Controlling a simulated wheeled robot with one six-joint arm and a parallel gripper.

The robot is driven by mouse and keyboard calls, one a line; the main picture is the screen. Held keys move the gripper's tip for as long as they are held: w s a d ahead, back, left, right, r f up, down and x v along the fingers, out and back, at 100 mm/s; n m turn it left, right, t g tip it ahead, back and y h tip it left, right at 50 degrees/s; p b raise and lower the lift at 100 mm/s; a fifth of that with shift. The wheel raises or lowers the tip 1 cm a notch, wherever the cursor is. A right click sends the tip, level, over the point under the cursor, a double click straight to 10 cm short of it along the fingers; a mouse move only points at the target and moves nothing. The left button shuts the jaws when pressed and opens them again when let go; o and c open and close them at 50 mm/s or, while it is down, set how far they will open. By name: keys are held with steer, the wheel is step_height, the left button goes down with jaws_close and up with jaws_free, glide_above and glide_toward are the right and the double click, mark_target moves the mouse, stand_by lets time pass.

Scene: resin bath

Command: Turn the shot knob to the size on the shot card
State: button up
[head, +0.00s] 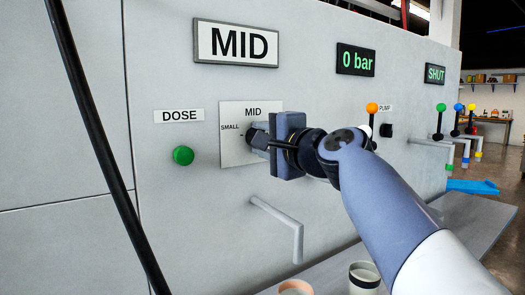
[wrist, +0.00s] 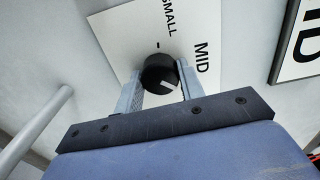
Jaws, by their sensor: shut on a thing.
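The shot knob (wrist: 158,70) is black and round with a white pointer line, and sits on a white dial plate (head: 238,155) marked SMALL at left and MID at top. My gripper (head: 263,143) is shut on the knob, one finger on each side in the wrist view (wrist: 160,88). The pointer line shows in the wrist view, but I cannot tell exactly which mark it meets. In the head view my gripper hides most of the knob and the plate's right side. A framed card (head: 236,44) above reads MID.
A green DOSE button (head: 183,155) is left of the dial. A grey spout (head: 280,228) sticks out below it. An orange-topped PUMP lever (head: 372,110) and coloured levers stand right. Displays read 0 bar (head: 356,60) and SHUT (head: 435,74). Cups (head: 364,278) stand below.

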steer(key=shift+f+n+b, duration=0.15)
steer(key=shift+n+b, duration=2.3)
steer(key=shift+n, duration=1.75)
steer(key=o, duration=1)
steer(key=b+v, duration=0.1)
steer(key=v, duration=0.9)
steer(key=shift+s+d, duration=0.25)
steer(key=shift+s, duration=0.1)
